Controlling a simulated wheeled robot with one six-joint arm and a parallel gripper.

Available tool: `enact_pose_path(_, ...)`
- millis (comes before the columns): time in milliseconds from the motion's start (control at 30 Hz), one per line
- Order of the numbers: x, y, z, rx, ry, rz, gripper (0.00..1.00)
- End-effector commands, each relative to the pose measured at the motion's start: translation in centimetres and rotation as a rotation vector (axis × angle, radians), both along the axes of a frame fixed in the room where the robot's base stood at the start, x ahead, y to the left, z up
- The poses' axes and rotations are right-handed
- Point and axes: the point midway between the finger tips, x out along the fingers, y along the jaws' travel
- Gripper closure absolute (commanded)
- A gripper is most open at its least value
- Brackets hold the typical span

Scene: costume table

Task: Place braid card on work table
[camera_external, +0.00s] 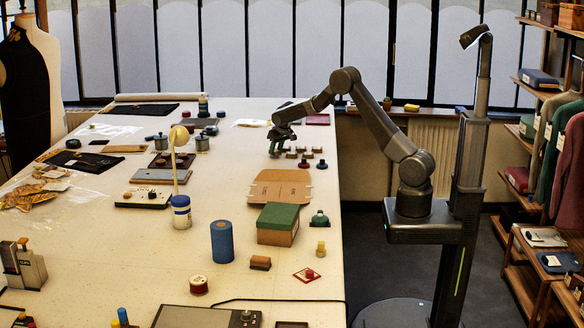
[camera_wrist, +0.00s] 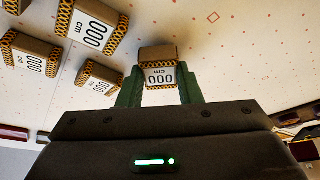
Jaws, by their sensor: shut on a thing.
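A braid card (camera_wrist: 160,72), a brown block with a white label reading "000 cm" and patterned yellow-and-black edging, is between the green fingers of my gripper (camera_wrist: 159,92) in the wrist view. My gripper is shut on it. Several similar braid cards, such as one nearby (camera_wrist: 97,78), lie to its left.
A flattened brown cardboard piece (camera_external: 280,186) and a green-lidded box (camera_external: 278,224) lie nearer on the table. Bare table shows left of the cardboard.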

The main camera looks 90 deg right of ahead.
Motion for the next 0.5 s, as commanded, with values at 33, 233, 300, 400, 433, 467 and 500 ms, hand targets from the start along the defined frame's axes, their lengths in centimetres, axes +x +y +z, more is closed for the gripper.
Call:
enact_pose_path(33,-0.04,0.01,-0.52,0.001,0.001,0.000,0.90)
enact_pose_path(233,0.00,0.00,-0.77,0.000,-0.001,-0.001,0.90)
enact_pose_path(300,-0.01,0.01,-0.84,0.000,0.000,-0.001,0.90)
enact_pose_path(400,-0.01,0.00,-1.24,0.000,0.000,-0.001,0.90)
enact_pose_path(433,-0.01,0.01,-1.12,0.000,0.000,-0.001,0.64)
enact_pose_path(467,-0.01,0.00,-1.05,0.000,0.000,-0.001,0.58)
enact_pose_path(500,-0.01,0.01,-1.04,0.000,0.000,-0.001,0.51)
